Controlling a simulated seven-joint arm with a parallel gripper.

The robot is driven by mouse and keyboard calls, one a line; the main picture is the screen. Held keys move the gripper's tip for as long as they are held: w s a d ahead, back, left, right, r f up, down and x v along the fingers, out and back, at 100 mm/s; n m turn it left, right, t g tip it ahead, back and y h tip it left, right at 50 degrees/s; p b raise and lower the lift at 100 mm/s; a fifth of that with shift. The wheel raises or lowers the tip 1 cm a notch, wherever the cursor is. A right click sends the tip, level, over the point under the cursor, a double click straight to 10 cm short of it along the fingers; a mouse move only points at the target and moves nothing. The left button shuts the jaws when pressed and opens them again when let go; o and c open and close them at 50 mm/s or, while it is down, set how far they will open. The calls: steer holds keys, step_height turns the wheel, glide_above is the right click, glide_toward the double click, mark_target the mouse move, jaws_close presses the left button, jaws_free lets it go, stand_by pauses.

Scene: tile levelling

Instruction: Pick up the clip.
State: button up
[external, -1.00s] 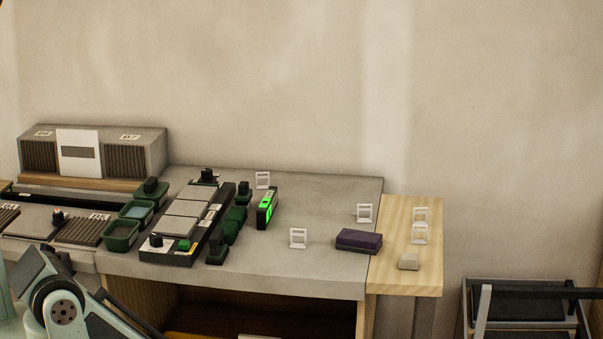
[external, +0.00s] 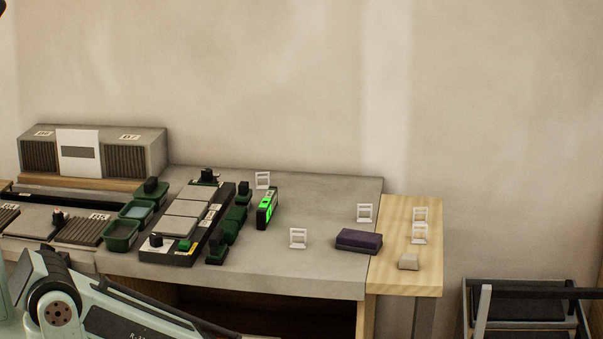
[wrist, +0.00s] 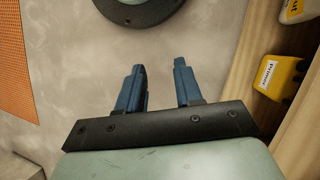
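Several small white upright frame pieces that look like clips stand in the external view. One clip (external: 298,238) is near the front of the grey bench, one (external: 263,180) is behind the green-lit device, and one (external: 364,213) is behind the purple block. Two more, a front one (external: 419,233) and a rear one (external: 420,214), stand on the wooden side board. My gripper (wrist: 160,66) shows two blue fingers apart with nothing between them in the wrist view. No clip shows there. The gripper is out of sight in the external view.
The grey bench (external: 325,275) holds a tile jig (external: 183,225), green trays (external: 120,236), a green-lit device (external: 267,209) and a purple block (external: 358,240). The wrist view shows a dark round base (wrist: 138,10) and a yellow container (wrist: 279,78) beside a wooden edge.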

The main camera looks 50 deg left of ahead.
steer(key=w+d+r+m+t, duration=0.2)
steer(key=w+d+r+m, duration=0.3)
steer(key=w+d+r, duration=0.4)
steer(key=w+d+r+m+t, duration=0.1)
steer(key=w+d+r+m, duration=0.4)
steer(key=w+r, duration=0.55)
steer(key=w+d+r+m+t, duration=0.1)
steer(key=w+d+r+m, duration=0.45)
steer(key=d+r, duration=0.8)
step_height(320, 180, up, 24)
steer(key=n+t, duration=0.1)
steer(key=n, duration=1.1)
glide_above(298, 234)
steer(key=shift+h, duration=0.3)
steer(key=f, duration=0.7)
steer(key=shift+s+a+f, duration=0.2)
steer(key=shift+w+d+f, duration=0.1)
steer(key=shift+w+f, duration=0.05)
steer(key=shift+f, duration=1.25)
steer(key=shift+w+f, duration=0.1)
steer(key=shift+f, duration=1.3)
